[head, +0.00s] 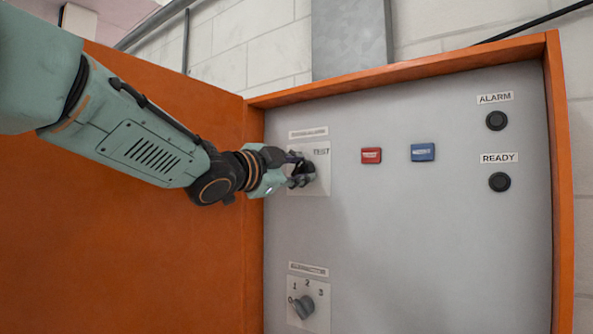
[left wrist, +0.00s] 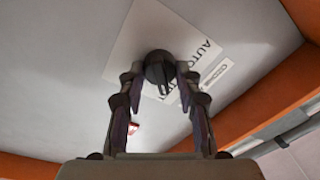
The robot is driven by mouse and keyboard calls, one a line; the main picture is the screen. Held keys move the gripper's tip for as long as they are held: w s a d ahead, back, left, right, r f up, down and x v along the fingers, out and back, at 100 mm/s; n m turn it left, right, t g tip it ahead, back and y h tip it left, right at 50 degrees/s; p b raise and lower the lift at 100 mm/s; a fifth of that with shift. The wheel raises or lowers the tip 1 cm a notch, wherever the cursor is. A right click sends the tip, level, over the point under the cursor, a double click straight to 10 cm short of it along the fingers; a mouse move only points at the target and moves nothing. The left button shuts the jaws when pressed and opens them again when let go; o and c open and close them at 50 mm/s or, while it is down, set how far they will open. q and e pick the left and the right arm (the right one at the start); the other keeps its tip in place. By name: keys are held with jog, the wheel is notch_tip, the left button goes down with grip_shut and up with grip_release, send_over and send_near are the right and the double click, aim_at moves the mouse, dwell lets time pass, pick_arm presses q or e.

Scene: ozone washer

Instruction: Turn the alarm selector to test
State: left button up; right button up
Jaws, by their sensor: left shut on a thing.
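The alarm selector is a black rotary knob on a white plate (head: 322,181) at the upper left of the grey panel. The word TEST shows at the plate's upper right in the head view. My left gripper (head: 301,172) reaches it from the left and hides most of the knob. In the left wrist view the knob (left wrist: 159,68) sits between the fingertips of my left gripper (left wrist: 160,78), which is shut on it. AUTO shows on the plate there beside the knob. Which label the knob points to I cannot tell. My right gripper is not in view.
A red button (head: 371,156) and a blue button (head: 422,152) are to the right. A numbered selector (head: 304,306) is below. Black round ALARM (head: 496,120) and READY (head: 499,181) fittings are at the far right. An orange frame (head: 561,200) borders the panel; an orange door (head: 120,240) stands open left.

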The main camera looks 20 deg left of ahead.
pick_arm(q)
jog(key=shift+r, duration=0.3)
jog(key=o, duration=1.2)
jog(key=shift+w+f, duration=0.25)
jog(key=shift+c, duration=0.2)
jog(key=shift+s+r, duration=0.1)
jog(key=shift+s, duration=0.05)
